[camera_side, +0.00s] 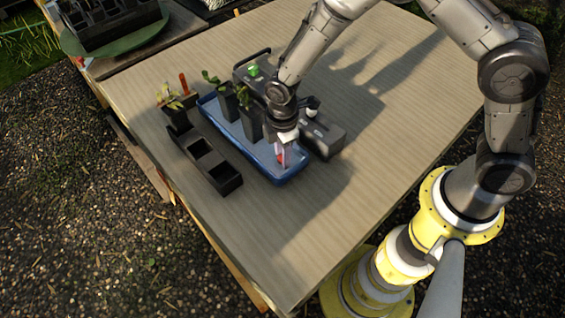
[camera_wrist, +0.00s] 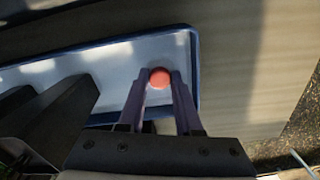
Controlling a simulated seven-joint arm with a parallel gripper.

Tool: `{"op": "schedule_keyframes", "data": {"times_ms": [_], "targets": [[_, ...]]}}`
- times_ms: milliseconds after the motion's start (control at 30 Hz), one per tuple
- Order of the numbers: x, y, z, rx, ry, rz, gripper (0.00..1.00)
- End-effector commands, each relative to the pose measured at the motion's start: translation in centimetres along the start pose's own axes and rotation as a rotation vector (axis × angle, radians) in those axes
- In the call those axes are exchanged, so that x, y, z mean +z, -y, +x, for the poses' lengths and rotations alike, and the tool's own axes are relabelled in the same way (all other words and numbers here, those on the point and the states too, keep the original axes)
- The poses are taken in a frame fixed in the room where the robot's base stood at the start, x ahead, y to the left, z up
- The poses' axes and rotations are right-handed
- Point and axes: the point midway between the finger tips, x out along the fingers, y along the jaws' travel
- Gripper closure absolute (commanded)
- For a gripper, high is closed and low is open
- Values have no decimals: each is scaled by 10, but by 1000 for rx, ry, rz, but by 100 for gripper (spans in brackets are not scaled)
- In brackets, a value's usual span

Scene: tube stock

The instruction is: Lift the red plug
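The red plug (camera_wrist: 159,77) shows in the wrist view as a round orange-red top between my fingertips, over the blue tray's pale floor. In the side view the plug (camera_side: 280,158) is a small red spot at the fingertips, partly hidden by them. My gripper (camera_wrist: 162,74) points down at the tray's near end, one purple-grey finger on each side of the plug. The fingers are apart by about the plug's width; I cannot tell whether both touch it. Whether the plug rests on the tray or hangs just above it is also unclear.
The blue tray (camera_side: 282,179) also holds dark pots with plants (camera_side: 228,102). A black pot strip (camera_side: 222,177) lies to its left, with a plant and an orange stick at its far end. A grey case (camera_side: 324,138) stands close on the right. The table's (camera_side: 385,120) right side is clear.

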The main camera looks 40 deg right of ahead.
Motion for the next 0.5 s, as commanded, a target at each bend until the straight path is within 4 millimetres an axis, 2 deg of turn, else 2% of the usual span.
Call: {"op": "schedule_keyframes", "data": {"times_ms": [33,167,500], "targets": [[0,0,0,0,0,0,78],[0,0,0,0,0,0,100],[0,0,-1,1,0,0,100]]}}
